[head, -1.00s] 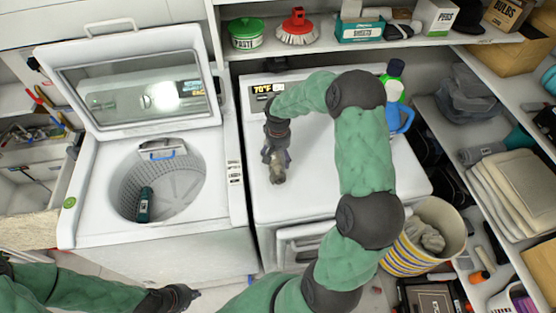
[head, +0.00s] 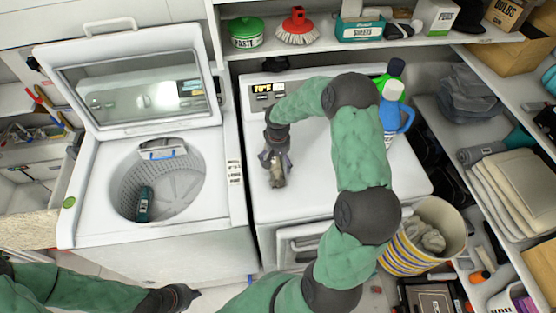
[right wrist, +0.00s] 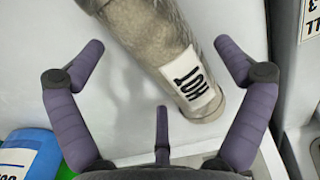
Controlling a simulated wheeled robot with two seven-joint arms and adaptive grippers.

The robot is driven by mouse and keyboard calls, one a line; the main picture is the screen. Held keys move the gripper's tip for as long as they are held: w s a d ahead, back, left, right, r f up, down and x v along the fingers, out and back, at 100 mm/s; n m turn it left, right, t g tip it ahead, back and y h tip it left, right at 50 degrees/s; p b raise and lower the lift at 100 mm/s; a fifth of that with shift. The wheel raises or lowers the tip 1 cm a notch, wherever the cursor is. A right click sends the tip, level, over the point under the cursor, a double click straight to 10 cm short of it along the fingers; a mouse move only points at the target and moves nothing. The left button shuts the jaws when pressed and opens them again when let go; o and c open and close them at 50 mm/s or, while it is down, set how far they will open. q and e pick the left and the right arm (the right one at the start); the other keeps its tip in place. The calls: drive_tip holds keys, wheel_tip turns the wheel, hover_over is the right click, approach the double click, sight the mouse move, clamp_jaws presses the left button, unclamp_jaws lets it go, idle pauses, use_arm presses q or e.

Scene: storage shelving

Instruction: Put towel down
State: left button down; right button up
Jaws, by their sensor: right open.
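My right gripper (head: 274,164) is over the white dryer top (head: 307,150), its fingers spread. A grey-beige, cylinder-like thing (head: 278,177) lies on the dryer top at the fingertips. In the right wrist view it is a rough grey cylinder (right wrist: 150,45) with a white "HOT" label, slanting between the open fingers and apart from them; I cannot tell whether this is the towel. Grey cloth (head: 428,237) lies in the striped basket (head: 408,259). My left gripper (head: 178,297) is low at the left; its fingers are unclear.
The open washer (head: 92,215) stands left, a dark teal bottle (head: 144,204) in its drum. Blue (head: 397,116) and green (head: 388,82) bottles stand at the dryer's back right. Folded towels (head: 515,190) lie on the right shelf. The dryer's front left is clear.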

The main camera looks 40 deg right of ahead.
sight(278, 160)
wheel_tip(278, 160, up, 12)
idle(0.6)
